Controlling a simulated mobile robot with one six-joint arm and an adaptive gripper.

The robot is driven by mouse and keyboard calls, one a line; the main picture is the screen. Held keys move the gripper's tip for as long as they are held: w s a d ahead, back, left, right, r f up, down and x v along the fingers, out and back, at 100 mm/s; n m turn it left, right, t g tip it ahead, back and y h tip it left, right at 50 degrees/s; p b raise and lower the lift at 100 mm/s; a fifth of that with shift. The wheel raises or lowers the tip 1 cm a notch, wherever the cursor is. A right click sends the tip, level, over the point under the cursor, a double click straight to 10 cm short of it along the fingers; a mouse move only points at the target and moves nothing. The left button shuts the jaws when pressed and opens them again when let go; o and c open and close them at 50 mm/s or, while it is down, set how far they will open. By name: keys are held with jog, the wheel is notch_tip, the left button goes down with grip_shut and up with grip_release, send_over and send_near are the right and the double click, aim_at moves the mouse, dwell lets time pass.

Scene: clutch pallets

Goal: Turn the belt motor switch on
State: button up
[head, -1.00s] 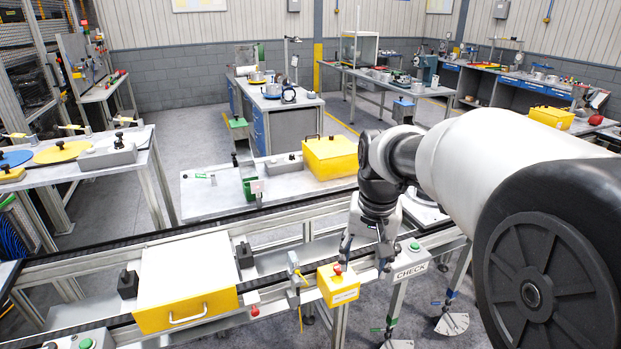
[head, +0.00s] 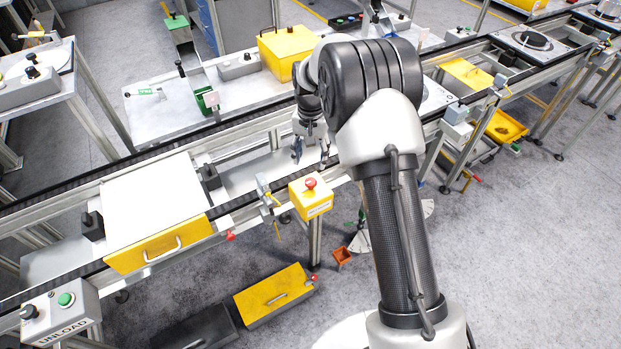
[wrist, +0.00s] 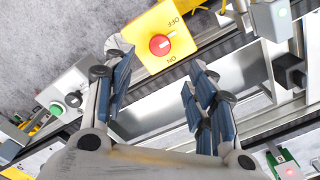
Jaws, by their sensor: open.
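The belt motor switch is a yellow box (head: 311,198) with a red knob (head: 310,183), mounted on the front rail of the conveyor. In the wrist view the yellow box (wrist: 180,33) shows OFF and ON labels on opposite sides of the red knob (wrist: 160,45). The knob has a small white mark, but I cannot tell for sure which label it points to. My gripper (head: 311,152) hangs over the conveyor, just behind the switch box. In the wrist view my gripper (wrist: 160,72) is open and empty, its fingers apart and the knob beyond their tips.
A white case with a yellow front (head: 160,245) sits on the conveyor at left. A grey UNLOAD button box (head: 62,308) stands at the front left. A small post with a yellow cable (head: 266,194) stands left of the switch. A yellow box (head: 275,295) lies below.

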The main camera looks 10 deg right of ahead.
aim_at(311, 181)
notch_tip(311, 181, down, 11)
jog(key=shift+r+b, duration=0.15)
jog(key=shift+b, duration=0.35)
jog(key=shift+c, duration=0.5)
jog(key=c, duration=1)
